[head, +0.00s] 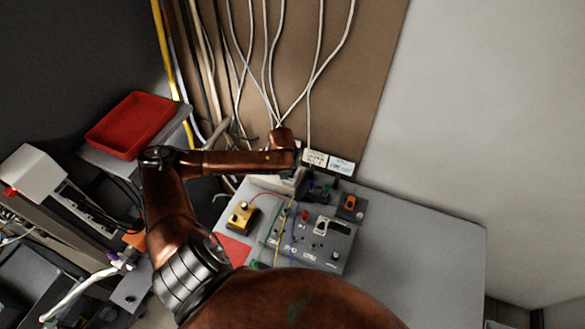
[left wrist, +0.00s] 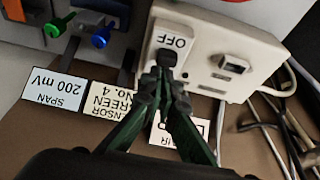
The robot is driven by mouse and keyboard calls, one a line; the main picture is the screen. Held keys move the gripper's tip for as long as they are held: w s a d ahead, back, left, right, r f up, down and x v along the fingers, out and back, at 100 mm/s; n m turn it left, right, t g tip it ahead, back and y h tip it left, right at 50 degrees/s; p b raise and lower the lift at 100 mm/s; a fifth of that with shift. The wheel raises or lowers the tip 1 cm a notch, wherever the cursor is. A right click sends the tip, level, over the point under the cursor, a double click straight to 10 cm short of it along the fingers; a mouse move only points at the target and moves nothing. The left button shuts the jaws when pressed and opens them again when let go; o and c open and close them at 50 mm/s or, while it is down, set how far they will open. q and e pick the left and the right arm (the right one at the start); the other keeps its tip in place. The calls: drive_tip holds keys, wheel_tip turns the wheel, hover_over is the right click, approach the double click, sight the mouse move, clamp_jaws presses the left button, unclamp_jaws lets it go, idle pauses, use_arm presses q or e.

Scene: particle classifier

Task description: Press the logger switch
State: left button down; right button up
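The logger is a cream box (left wrist: 208,52) in the left wrist view, with a white panel (left wrist: 172,36) printed OFF, which reads upside down. A small black knob-like piece shows just below the OFF print, right at my fingertips. My left gripper (left wrist: 167,82) has its green-black fingers drawn together, with nothing seen between them. Its tips overlap the lower part of the panel; whether they touch the switch I cannot tell. In the head view the cream box (head: 282,184) is partly covered by my left arm's wrist, which hides the fingers. My right gripper is not in view.
Label cards (left wrist: 56,88) lie beside the logger. A grey instrument panel (head: 318,238) with knobs and wires, a yellow box (head: 242,215) and an orange-topped device (head: 350,206) stand on the grey table (head: 420,250). Cables hang behind; the table's right side is clear.

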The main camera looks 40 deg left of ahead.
use_arm(q)
wheel_tip(320, 180, up, 10)
drive_tip(key=shift+f, duration=0.25)
idle(0.5)
